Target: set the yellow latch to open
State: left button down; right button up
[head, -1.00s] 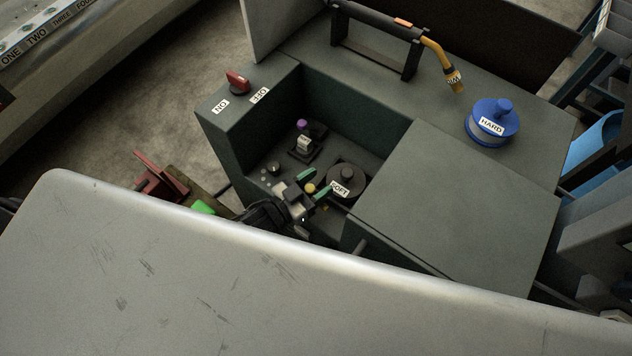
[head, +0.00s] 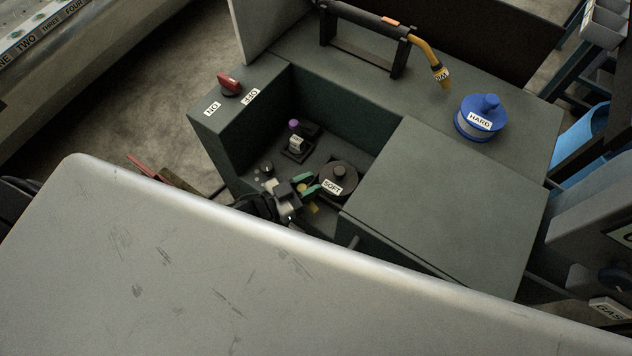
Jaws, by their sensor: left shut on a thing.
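The yellow latch (head: 313,207) is in the recessed bay of the dark green machine, low in the head view. Only a small yellow part shows beside my gripper; the rest is hidden by it. My left gripper (head: 302,185), with green fingertips, reaches into the bay from the lower left and is shut on the latch. Which way the latch is set cannot be told. My right gripper is not in view.
A black round lid marked SOFT (head: 338,178) sits right beside my gripper. A purple-topped part (head: 294,136) stands behind. The bay walls, a red knob (head: 229,85), a blue HARD pot (head: 481,119) and a torch (head: 438,70) surround it. A large pale panel (head: 200,270) fills the foreground.

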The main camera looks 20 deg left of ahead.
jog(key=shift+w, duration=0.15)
pick_arm(q)
jog(key=c, duration=0.9)
grip_release()
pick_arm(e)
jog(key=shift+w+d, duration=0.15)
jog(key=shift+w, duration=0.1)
pick_arm(q)
jog(key=b+v, duration=0.1)
jog(key=v, duration=1)
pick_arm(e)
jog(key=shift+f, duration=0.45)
pick_arm(q)
jog(key=shift+d, duration=0.1)
